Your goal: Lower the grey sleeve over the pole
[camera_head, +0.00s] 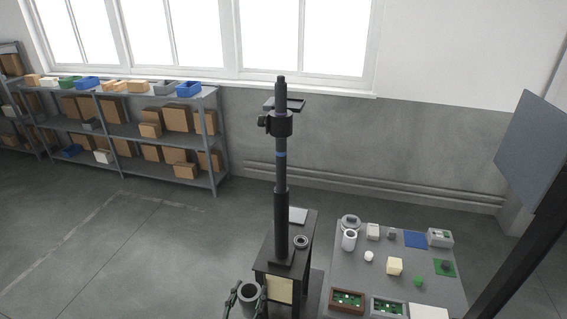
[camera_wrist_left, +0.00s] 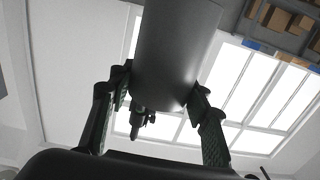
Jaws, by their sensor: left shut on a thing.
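The grey sleeve (camera_head: 249,292) is a hollow, open-topped cylinder at the bottom of the head view. My left gripper (camera_head: 247,297) is shut on it, one finger on each side. In the left wrist view the sleeve (camera_wrist_left: 176,50) fills the top middle between the gripper's fingers (camera_wrist_left: 160,85). The pole (camera_head: 281,178) is dark and stepped, upright on a dark stand, with a blue band and a clamp-like collar near its top. The sleeve is apart from it, lower and to the left. The pole's upper part (camera_wrist_left: 137,122) seems to show below the sleeve. My right gripper is out of view.
The dark stand (camera_head: 266,262) carries a dark ring (camera_head: 301,241) and a pale plate (camera_head: 298,215). A grey table (camera_head: 345,275) at right holds trays, blocks and a white cylinder (camera_head: 349,241). Shelves (camera_head: 216,150) stand at back left. Floor at left is clear.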

